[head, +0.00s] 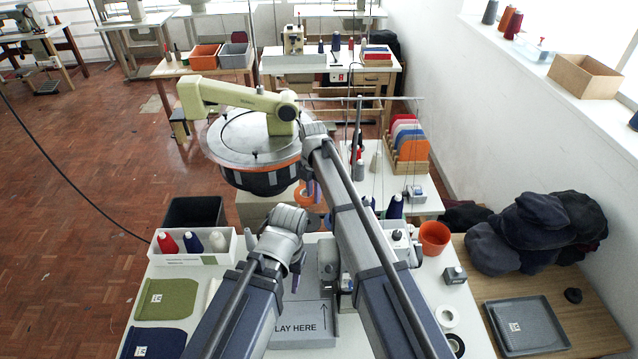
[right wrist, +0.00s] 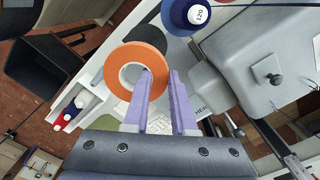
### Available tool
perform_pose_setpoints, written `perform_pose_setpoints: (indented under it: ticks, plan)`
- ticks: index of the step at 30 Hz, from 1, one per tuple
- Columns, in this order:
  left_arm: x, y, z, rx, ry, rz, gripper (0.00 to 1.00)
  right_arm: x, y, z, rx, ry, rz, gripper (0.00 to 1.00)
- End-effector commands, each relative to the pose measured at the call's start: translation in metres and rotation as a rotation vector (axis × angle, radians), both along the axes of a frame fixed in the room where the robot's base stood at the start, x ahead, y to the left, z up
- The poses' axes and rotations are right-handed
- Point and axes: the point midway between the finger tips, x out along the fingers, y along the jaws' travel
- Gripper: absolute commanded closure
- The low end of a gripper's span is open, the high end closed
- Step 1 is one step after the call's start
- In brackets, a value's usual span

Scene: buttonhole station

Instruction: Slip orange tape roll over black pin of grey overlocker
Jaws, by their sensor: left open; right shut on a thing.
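The orange tape roll (right wrist: 117,64) is in my right gripper (right wrist: 162,72) in the right wrist view. One purple finger is in its hole and the other is outside, with the rim between them. In the head view the roll (head: 305,193) shows small beside the right gripper (head: 314,192), held above the table. The grey overlocker (right wrist: 235,62) fills the right of the wrist view, apart from the roll. A small dark-tipped pin (right wrist: 275,78) stands out from a square plate on it. In the head view the overlocker (head: 328,258) is largely behind my right arm. My left gripper (head: 297,268) is open and empty, lower down.
A blue cone (right wrist: 180,13) stands near the overlocker. A white tray (head: 190,258) of cones is at the left. The "LAY HERE" board (head: 304,338) lies in front. An orange pot (head: 434,238) stands right. A green machine (head: 240,97) on a round table is behind.

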Motion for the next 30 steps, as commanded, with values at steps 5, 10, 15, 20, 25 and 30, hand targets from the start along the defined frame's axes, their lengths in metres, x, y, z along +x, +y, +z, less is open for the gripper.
perform_pose_setpoints:
  ticks: [5,10,15,20,25,30]
  plan:
    - [0.000,0.000,0.000,0.000,0.000,0.000,0.50,0.000,0.000,0.000,0.000,0.000,0.001,1.00]
    - [0.000,0.000,-0.002,0.000,0.000,0.000,0.50,0.000,0.000,-0.002,0.000,0.000,0.001,1.00]
    - [0.000,0.000,-0.007,0.000,0.000,-0.001,0.50,0.000,0.000,-0.007,0.000,0.000,0.001,1.00]
    - [0.000,0.000,-0.016,0.001,0.000,-0.003,0.50,0.000,0.000,-0.016,0.000,0.000,0.001,1.00]
    - [0.000,0.000,-0.027,0.001,0.000,-0.006,0.50,0.000,0.000,-0.027,0.000,0.000,0.001,1.00]
    - [0.000,0.000,-0.039,0.002,0.000,-0.008,0.50,0.000,0.000,-0.039,0.000,0.000,0.001,1.00]
